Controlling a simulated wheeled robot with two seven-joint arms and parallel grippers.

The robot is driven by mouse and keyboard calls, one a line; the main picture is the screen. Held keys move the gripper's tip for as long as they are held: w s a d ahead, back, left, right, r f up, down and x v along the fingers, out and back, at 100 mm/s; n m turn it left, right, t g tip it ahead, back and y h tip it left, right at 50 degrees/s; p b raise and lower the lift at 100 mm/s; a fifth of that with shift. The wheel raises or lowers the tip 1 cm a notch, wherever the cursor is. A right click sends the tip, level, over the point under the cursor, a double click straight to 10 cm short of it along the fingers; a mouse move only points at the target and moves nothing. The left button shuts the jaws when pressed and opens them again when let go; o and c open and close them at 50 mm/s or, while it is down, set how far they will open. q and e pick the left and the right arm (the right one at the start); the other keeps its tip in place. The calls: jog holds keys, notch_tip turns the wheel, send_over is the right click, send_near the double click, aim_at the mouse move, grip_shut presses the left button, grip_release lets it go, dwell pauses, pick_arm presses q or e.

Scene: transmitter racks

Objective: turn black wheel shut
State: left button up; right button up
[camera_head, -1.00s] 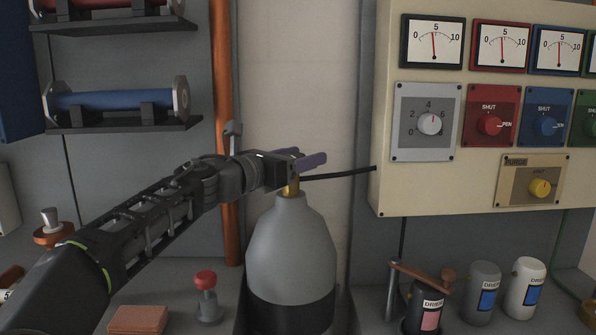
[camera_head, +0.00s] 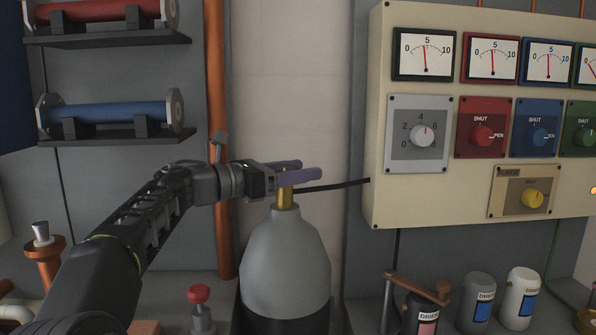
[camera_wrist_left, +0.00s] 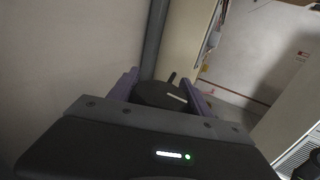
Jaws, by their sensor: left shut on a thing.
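The gas bottle (camera_head: 285,260) is grey with a dark lower part and a brass valve neck (camera_head: 286,196) on top. The black wheel (camera_wrist_left: 160,94) shows in the left wrist view as a dark round knob with a white mark and a small peg, between the two purple fingers. My left gripper (camera_head: 303,172) is at the top of the bottle's valve and is shut on the black wheel. In the head view the fingers hide the wheel. My right gripper is not in view.
A copper pipe (camera_head: 217,80) stands behind my left arm. A red-topped knob (camera_head: 199,294) and small canisters (camera_head: 478,300) stand low around the bottle.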

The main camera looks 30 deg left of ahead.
pick_arm(q)
jog(key=o, duration=1.4)
jog(key=shift+c, duration=0.2)
jog(key=v, duration=0.7)
jog(key=shift+s+a+b, duration=0.15)
jog(key=shift+s+b, duration=0.2)
jog(key=shift+b, duration=0.05)
jog(key=shift+f, duration=0.1)
